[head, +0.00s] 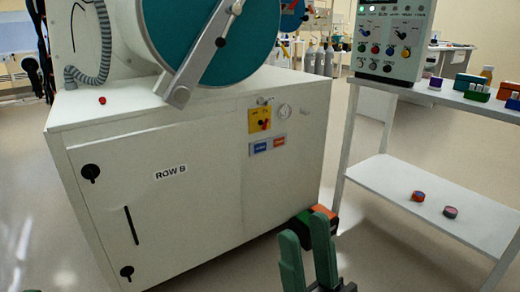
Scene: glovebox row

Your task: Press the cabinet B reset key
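A white cabinet marked ROW B (205,207) fills the left and middle of the head view.
An orange and dark green block (327,216) shows behind my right fingers; its support is unclear. A grey control panel (393,38) with knobs and buttons stands upper right. A white shelf unit (425,185) with small items stands at right.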

